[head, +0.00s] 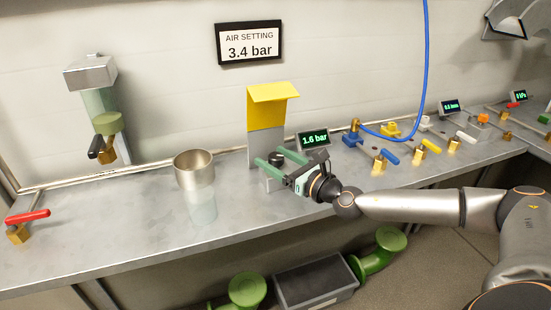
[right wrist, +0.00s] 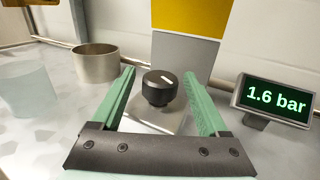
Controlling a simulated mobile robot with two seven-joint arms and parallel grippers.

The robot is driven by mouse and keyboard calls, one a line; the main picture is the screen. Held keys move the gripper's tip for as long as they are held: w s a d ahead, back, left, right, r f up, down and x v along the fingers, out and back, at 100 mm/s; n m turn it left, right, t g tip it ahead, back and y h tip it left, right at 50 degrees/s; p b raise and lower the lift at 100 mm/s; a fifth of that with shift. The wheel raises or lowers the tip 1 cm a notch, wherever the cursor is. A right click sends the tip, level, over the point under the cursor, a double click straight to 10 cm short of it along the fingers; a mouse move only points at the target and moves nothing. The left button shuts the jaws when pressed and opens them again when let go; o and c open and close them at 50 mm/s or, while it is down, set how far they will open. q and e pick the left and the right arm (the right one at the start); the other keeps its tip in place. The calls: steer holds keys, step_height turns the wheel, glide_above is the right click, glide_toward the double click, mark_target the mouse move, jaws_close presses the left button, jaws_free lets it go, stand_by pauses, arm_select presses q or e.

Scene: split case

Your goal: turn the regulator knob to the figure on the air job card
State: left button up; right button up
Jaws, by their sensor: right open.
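The air job card (head: 249,43) on the wall reads "AIR SETTING 3.4 bar". The regulator knob (right wrist: 160,87) is black with a white mark on top and stands on a grey block under a yellow-topped plate (head: 272,93). The display beside it (head: 314,140) reads 1.6 bar, and it reads the same in the right wrist view (right wrist: 273,99). My right gripper (head: 280,157) is open, its two green fingers on either side of the knob, with gaps showing in the wrist view. My left gripper is not in view.
A metal cup (head: 194,169) stands left of the regulator. A red-handled valve (head: 27,219) is at the far left of the bench. Several coloured valves and a blue hose (head: 424,60) are to the right. Bare bench (head: 120,220) lies at the front left.

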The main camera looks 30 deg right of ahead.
jaws_close()
stand_by(0.6)
